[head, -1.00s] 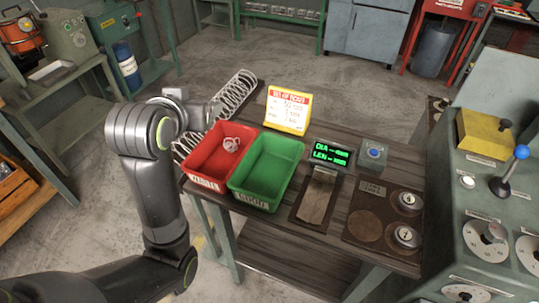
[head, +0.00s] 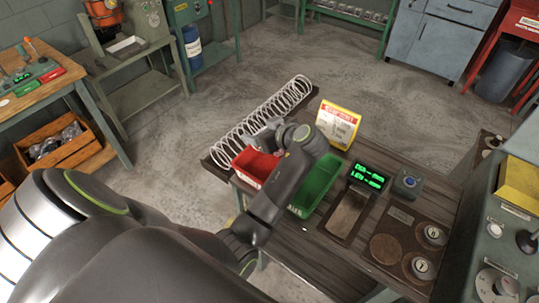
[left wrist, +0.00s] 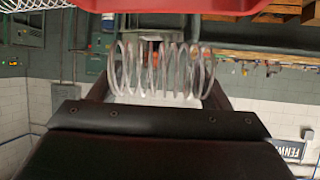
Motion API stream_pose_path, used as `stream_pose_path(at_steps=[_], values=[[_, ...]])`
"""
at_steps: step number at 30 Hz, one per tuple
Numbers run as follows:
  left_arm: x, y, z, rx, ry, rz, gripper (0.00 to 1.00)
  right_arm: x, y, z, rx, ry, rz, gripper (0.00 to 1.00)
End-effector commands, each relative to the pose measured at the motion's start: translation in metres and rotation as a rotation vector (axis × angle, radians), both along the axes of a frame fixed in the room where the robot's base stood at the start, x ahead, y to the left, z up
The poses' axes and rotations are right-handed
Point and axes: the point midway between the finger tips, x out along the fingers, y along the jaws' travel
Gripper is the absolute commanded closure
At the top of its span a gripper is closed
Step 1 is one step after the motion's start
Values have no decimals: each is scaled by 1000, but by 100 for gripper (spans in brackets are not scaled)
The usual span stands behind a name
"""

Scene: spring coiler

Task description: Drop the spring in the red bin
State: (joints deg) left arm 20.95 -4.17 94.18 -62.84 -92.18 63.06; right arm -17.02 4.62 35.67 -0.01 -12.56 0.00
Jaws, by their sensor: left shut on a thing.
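The spring (left wrist: 160,70), a short silvery wire coil, sits between the dark fingers of my left gripper (left wrist: 155,92) in the left wrist view. My left gripper (head: 264,131) is shut on it. In the head view the gripper is at the back of the red bin (head: 248,168), and my arm hides much of it and the held spring. The red bin's underside or wall also shows along the top of the left wrist view (left wrist: 160,14). My right gripper is not in view.
A green bin (head: 318,183) stands right of the red one, partly behind my arm. A long wire coil rack (head: 270,108) lies behind the bins. A yellow sign (head: 340,122), a green-lit display (head: 369,176) and a button box (head: 407,184) stand to the right.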

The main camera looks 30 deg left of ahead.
Motion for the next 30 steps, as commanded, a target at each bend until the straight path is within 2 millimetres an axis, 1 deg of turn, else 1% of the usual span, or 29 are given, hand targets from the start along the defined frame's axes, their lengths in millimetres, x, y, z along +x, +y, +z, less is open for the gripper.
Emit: stream_pose_path(at_steps=[1,5,11,18,21,24,30], values=[[-2,3,0,1,1,19,69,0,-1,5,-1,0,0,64],[-3,5,-8,0,-2,39,69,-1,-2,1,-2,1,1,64],[-3,4,-26,-2,-1,37,69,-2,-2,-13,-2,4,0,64],[-3,4,-55,-3,-2,37,69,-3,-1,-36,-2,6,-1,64],[-3,4,-62,-3,-1,36,69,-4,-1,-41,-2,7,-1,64],[-3,4,-65,-3,-1,35,69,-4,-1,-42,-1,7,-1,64],[-3,4,-64,-3,-1,35,69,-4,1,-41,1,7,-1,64]])
